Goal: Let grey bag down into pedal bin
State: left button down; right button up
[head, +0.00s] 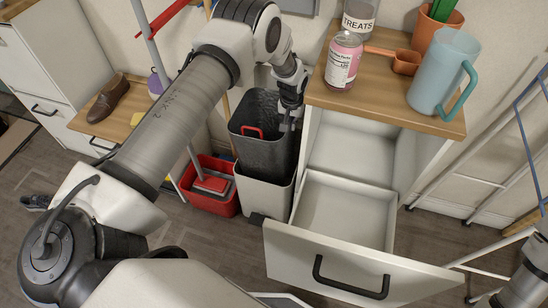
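The grey bag (262,148) is dark, open-topped and upright, with a red handle on its near side. Its lower end sits at or inside the mouth of the white pedal bin (264,192), and most of it stands above the rim. My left gripper (290,122) reaches down from above and appears shut on the bag's right upper edge; its fingertips are small and partly hidden. The bin's inside is hidden by the bag. My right gripper is out of view.
A white cabinet with an open, empty drawer (345,210) stands close right of the bin. A red bucket (222,200) stands left of the bin.

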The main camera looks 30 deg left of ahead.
pick_arm(q)
notch_tip(320, 180, down, 6)
jog(key=b, duration=0.3)
jog(key=shift+r+b, duration=0.2)
jog(key=shift+b, duration=0.15)
jog(key=shift+r, duration=0.1)
jog(key=c, duration=1.2)
grip_release()
jog(key=shift+c, duration=0.2)
jog(key=r, duration=0.4)
jog(key=s+r, duration=0.1)
jog(key=r, duration=0.7)
jog(key=shift+s+d, duration=0.2)
jog(key=shift+s, duration=0.15)
jog(key=shift+f, duration=0.1)
